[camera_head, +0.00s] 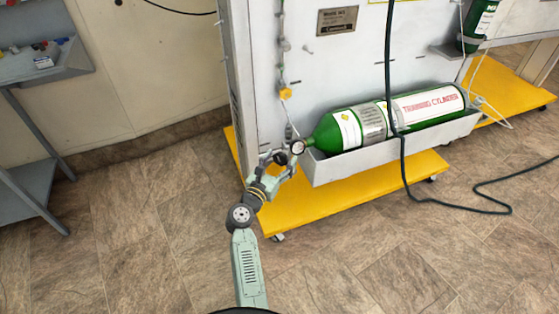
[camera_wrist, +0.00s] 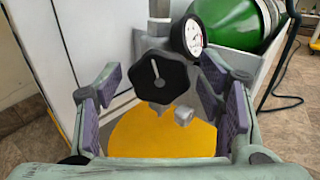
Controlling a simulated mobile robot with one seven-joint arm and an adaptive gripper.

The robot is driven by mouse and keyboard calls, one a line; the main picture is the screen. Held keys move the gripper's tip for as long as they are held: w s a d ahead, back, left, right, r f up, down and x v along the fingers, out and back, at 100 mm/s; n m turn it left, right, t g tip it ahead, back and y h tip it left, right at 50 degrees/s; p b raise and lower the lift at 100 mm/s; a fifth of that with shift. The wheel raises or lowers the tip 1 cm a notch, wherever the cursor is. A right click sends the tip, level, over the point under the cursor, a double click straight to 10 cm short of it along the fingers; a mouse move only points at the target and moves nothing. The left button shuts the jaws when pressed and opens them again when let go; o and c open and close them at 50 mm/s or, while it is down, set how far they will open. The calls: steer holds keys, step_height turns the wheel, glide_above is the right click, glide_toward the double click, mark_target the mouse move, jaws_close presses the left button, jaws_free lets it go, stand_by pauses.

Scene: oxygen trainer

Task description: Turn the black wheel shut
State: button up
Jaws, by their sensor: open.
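The black wheel (camera_wrist: 161,77) is a lobed hand wheel with a pale line on its face, in the middle of the wrist view. It sits on grey metal fittings beside a round gauge (camera_wrist: 190,36), which also shows in the head view (camera_head: 297,147). My gripper (camera_wrist: 163,98) is open, with one finger on each side of the wheel and a visible gap on both sides. In the head view my gripper (camera_head: 279,157) is at the valve end of the green training cylinder (camera_head: 324,138) and hides much of the wheel.
The cylinder lies in a grey trough (camera_head: 400,151) on a white panel with a yellow wheeled base (camera_head: 350,192). A dark hose (camera_head: 402,165) hangs in front of the cylinder. A grey cart (camera_head: 42,75) stands at left. The floor between is clear.

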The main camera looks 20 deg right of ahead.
steer(key=v, duration=1.2)
steer(key=shift+r, duration=0.1)
steer(key=w+d+n+p, duration=0.3)
steer(key=n, duration=0.5)
steer(key=w+d+n+p, duration=0.2)
steer(key=d+n+p, duration=0.1)
steer(key=n, duration=0.5)
steer(key=w+d+n+p, duration=0.3)
steer(key=n+p, duration=0.1)
steer(key=n, duration=0.4)
steer(key=shift+w+d, duration=0.25)
steer(key=shift+w, duration=0.1)
steer(key=shift+c, duration=0.2)
